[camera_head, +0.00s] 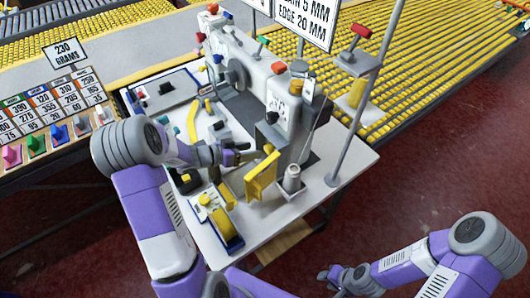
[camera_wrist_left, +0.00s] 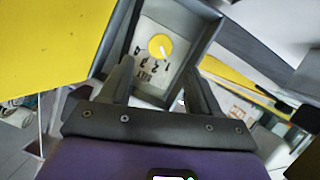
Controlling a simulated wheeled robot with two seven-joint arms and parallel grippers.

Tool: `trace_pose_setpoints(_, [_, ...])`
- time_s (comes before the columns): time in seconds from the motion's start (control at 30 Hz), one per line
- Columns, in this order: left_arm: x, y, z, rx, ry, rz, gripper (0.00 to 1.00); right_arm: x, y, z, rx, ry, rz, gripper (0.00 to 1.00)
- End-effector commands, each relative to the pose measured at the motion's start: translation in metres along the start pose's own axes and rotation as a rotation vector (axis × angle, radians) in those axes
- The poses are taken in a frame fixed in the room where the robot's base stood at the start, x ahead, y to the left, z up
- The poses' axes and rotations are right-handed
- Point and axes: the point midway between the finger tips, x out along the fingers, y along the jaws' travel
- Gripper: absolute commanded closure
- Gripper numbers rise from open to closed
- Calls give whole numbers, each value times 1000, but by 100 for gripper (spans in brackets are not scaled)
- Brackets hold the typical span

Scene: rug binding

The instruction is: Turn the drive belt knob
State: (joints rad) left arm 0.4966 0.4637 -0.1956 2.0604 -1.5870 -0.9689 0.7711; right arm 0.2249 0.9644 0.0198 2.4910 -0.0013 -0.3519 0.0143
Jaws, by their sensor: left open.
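The knob (camera_wrist_left: 160,47) is a yellow disc with a white pointer, set on a pale dial plate (camera_wrist_left: 150,72) with dark numbers inside a grey frame. It shows in the left wrist view, beyond and between the fingers of my left gripper (camera_wrist_left: 163,85), which is open and empty. In the head view my left gripper (camera_head: 238,154) is at the front of the grey sewing machine (camera_head: 288,105), beside a yellow plate (camera_head: 262,177); I cannot make out the knob there. My right gripper (camera_head: 328,278) is low at the bottom, away from the machine, its fingers too small to read.
The white table (camera_head: 335,165) carries a yellow tape dispenser (camera_head: 228,232), a grey spool (camera_head: 292,179) and small tools. A metal pole (camera_head: 355,125) stands at its right. Red floor at right is free.

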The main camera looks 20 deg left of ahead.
Motion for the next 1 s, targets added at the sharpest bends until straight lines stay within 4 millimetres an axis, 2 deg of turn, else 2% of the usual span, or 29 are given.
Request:
trace_pose_setpoints(0.2, [36, 0, 2, 0, -2, 4, 38, 9, 3, -1, 0, 1, 0, 62])
trace_pose_setpoints(0.4, [60, 0, 1, 0, 0, 1, 38, 14, 5, -1, 0, 1, 0, 62])
trace_pose_setpoints(0.77, [67, 0, 0, 0, -1, 0, 38, 15, 5, -1, 0, 0, 0, 62])
trace_pose_setpoints(0.87, [67, 0, 0, 0, 0, 0, 50, 15, 5, -1, 0, 0, 0, 62])
trace_pose_setpoints(1.0, [67, 0, 0, 0, 0, 0, 72, 15, 5, -1, 0, 0, 0, 62])
